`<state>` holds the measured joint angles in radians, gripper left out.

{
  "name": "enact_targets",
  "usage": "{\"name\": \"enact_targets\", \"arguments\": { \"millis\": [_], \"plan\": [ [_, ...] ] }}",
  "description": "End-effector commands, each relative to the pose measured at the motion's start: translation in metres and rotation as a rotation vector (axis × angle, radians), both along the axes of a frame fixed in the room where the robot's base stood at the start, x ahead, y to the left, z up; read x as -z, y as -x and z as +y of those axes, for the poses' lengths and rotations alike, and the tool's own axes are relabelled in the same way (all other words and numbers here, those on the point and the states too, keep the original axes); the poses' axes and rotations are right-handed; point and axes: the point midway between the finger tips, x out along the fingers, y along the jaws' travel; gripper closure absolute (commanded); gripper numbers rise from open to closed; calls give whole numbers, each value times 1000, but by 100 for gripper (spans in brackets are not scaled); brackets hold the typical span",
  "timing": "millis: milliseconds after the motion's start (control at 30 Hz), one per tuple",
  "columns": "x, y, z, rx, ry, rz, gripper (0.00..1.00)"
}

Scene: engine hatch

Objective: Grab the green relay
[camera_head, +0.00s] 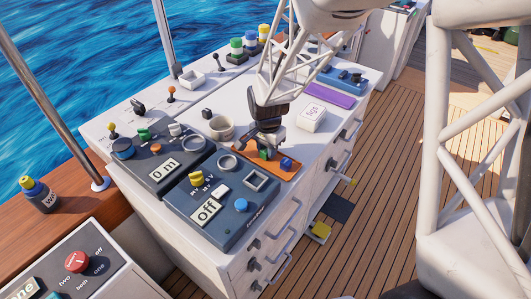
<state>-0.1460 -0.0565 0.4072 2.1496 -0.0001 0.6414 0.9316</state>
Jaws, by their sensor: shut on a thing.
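The green relay (265,154) is a small green block at the orange tray (256,171) on top of the white cabinet. My gripper (266,149) points down over the tray and is shut on the green relay, hiding its upper part. I cannot tell whether the relay still touches the tray. A blue relay (286,163) sits on the tray just to the right of my gripper.
Dark blue control boxes (222,208) with knobs and displays stand left and in front of the tray. A beige cup (221,127) is to the left, a white labelled box (311,117) to the right behind. Drawer handles (283,241) stick out of the cabinet front.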

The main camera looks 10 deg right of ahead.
Motion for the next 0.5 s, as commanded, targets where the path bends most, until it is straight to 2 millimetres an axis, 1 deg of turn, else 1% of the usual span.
{"name": "enact_targets", "arguments": {
  "millis": [267,367,500],
  "plan": [
    [-3,0,0,0,0,-1,94],
    [-9,0,0,0,-1,-2,94],
    [-24,-1,0,0,-1,-4,94]
  ]
}}
